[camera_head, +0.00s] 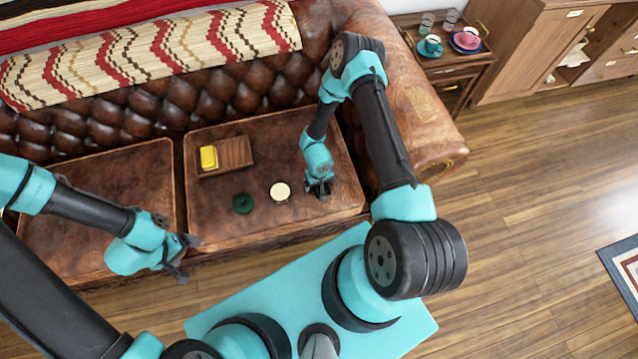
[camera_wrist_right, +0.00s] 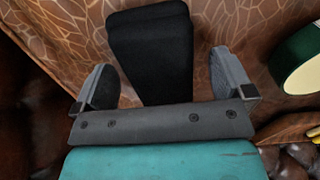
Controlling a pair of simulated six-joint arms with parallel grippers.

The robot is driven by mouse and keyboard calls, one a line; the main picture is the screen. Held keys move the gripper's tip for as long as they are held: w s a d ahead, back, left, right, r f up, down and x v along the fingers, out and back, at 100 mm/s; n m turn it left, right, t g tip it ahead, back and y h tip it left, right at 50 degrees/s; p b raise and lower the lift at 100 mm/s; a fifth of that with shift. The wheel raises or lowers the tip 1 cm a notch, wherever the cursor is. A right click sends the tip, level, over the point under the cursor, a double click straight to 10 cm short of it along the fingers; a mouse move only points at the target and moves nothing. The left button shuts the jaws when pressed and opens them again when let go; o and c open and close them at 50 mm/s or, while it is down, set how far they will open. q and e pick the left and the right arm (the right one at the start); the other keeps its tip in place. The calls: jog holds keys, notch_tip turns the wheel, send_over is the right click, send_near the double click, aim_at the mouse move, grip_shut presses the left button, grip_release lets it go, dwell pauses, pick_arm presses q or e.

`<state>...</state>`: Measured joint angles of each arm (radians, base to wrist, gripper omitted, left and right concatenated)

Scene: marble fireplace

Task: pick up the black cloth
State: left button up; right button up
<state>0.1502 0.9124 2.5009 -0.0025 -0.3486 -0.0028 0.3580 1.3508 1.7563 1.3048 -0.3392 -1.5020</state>
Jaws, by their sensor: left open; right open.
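The black cloth (camera_wrist_right: 152,50) looks like a folded, narrow stack lying on the brown leather seat in the right wrist view. My right gripper (camera_wrist_right: 165,80) is open. Its two fingers stand apart on either side of the cloth's near part in that view; I cannot tell whether they touch it. In the head view my right gripper (camera_head: 319,190) is low over the right seat cushion, and I cannot make out the cloth from the gripper's dark parts. My left gripper (camera_head: 185,258) is open and empty in front of the sofa, near the gap between the cushions.
On the right cushion (camera_head: 222,228) lie a cream-topped round container (camera_head: 280,192), a dark green round item (camera_head: 243,203), and a wooden board (camera_head: 236,152) with a yellow block (camera_head: 208,157). The sofa's armrest (camera_head: 425,125) rises to the right.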

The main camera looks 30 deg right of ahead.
dwell(0.3)
jog(key=c, duration=1)
jog(key=shift+r, duration=0.1)
notch_tip(320, 180, up, 10)
jog(key=shift+f, duration=0.1)
dwell(0.5)
jog(key=o, duration=0.4)
jog(key=c, duration=0.3)
